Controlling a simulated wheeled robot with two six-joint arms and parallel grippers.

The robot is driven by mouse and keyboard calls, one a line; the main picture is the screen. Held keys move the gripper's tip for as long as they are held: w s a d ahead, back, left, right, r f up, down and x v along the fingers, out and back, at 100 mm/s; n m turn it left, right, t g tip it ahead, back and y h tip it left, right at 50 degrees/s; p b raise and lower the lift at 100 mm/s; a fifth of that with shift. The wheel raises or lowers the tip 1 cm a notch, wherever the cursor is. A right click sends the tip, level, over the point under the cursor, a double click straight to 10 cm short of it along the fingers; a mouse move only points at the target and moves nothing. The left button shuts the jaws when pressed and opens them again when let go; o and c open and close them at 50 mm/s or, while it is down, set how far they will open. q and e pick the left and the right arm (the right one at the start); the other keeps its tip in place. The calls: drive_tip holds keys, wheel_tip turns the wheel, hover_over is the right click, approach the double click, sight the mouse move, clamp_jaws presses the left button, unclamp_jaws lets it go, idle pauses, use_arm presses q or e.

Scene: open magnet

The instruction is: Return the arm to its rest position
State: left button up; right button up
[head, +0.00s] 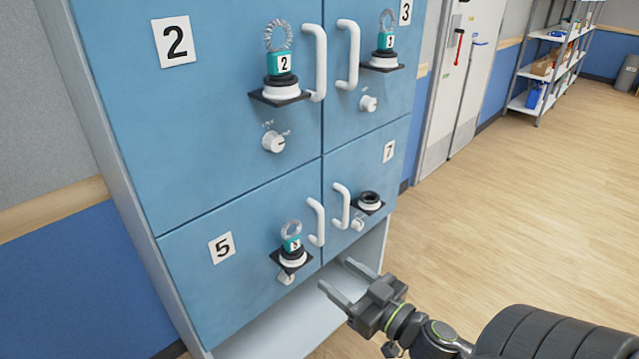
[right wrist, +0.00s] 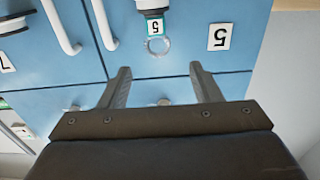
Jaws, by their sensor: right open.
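My right gripper (head: 336,274) is open with nothing between its fingers. In the head view it is in front of the cabinet's lower part, below door 7, with its arm coming in from the lower right. In the right wrist view the open fingers (right wrist: 158,68) point toward the blue cabinet front, which appears upside down. The teal tag marked 5 (right wrist: 155,27) with its ring shows beyond the fingertips, apart from them. My left gripper is not in view.
The blue cabinet (head: 235,190) has several numbered doors with white handles. Tagged magnets (head: 283,67) sit on small black shelves at doors 2, 3 and 5; the door 7 shelf (head: 369,203) holds a dark ring-shaped piece without a tag. Open wooden floor (head: 520,190) lies right.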

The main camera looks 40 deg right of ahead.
drive_tip(key=s+d+f+m+g+h+p, duration=0.1)
drive_tip(key=s+d+f+g+h, duration=0.15)
drive_tip(key=f, duration=0.75)
drive_tip(key=s+d+f+g+h+p, duration=0.1)
drive_tip(key=d+f+g, duration=0.25)
drive_tip(key=f, duration=0.55)
drive_tip(key=s+d+f+m+g+h+p, duration=0.1)
drive_tip(key=d+f+g+p, duration=0.15)
drive_tip(key=f, duration=0.75)
drive_tip(key=s+a+f+g+p, duration=0.1)
drive_tip(key=s+a+f+g, duration=0.25)
drive_tip(key=s+f, duration=0.95)
use_arm(q)
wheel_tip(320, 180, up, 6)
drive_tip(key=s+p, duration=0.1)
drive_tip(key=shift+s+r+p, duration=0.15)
drive_tip(key=shift+p, duration=0.15)
use_arm(e)
drive_tip(key=s+a+f+g+y, duration=0.2)
drive_tip(key=s+a+f+g, duration=0.2)
drive_tip(key=s+a+f, duration=0.3)
drive_tip(key=s+a, duration=0.1)
drive_tip(key=s, duration=0.3)
drive_tip(key=shift+s+n+g, duration=0.25)
drive_tip(key=shift+n+g, duration=0.05)
drive_tip(key=shift+g, duration=0.1)
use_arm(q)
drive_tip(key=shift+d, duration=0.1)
